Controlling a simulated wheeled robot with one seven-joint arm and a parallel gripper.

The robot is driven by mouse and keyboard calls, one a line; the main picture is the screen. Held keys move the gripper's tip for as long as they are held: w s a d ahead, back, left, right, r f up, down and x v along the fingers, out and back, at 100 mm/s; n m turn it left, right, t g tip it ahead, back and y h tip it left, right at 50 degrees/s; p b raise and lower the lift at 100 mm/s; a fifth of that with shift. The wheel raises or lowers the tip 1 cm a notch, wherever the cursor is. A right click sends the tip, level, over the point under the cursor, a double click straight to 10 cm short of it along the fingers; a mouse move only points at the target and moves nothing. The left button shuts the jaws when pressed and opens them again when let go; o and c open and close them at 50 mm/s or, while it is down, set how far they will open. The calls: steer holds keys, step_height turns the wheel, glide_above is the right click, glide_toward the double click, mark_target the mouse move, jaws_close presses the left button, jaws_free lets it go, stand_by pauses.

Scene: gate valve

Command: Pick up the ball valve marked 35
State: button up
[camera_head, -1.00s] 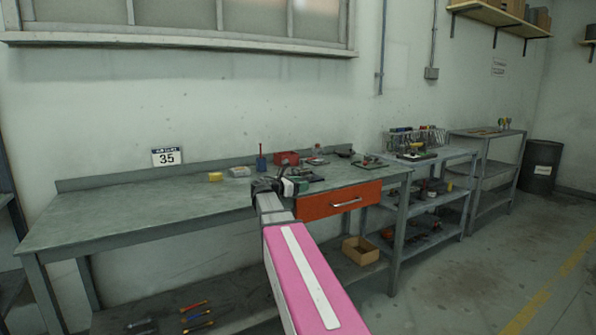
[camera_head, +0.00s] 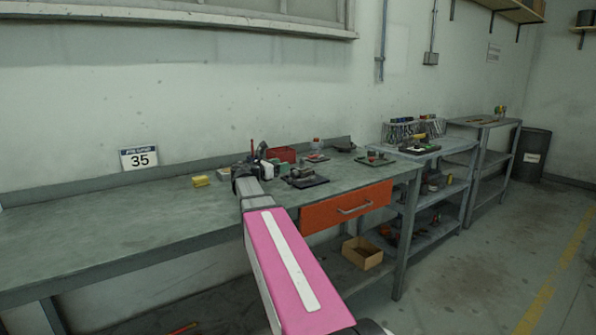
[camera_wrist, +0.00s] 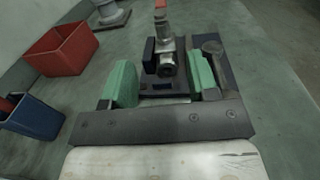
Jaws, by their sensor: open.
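A metal valve-like fitting with a red top (camera_wrist: 166,48) stands on a dark plate ahead of my gripper in the wrist view. In the head view, a metal fitting on a dark plate (camera_head: 303,173), apparently the same one, sits just right of my gripper. I read no 35 on it. My gripper (camera_wrist: 162,84) is open, its green-padded fingers apart at either side of the plate's near part; I cannot tell if they touch it. In the head view my gripper (camera_head: 256,168) is over the bench.
A red box (camera_wrist: 62,50) and a blue container (camera_wrist: 30,122) stand left of my gripper in the wrist view. The bench's left part is clear.

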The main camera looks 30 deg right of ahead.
mark_target(300, 160)
steer(key=x, duration=0.5)
steer(key=shift+d, duration=0.1)
steer(key=shift+x, duration=2.75)
steer(key=shift+s+r, duration=0.1)
steer(key=shift+r, duration=0.1)
jaws_close()
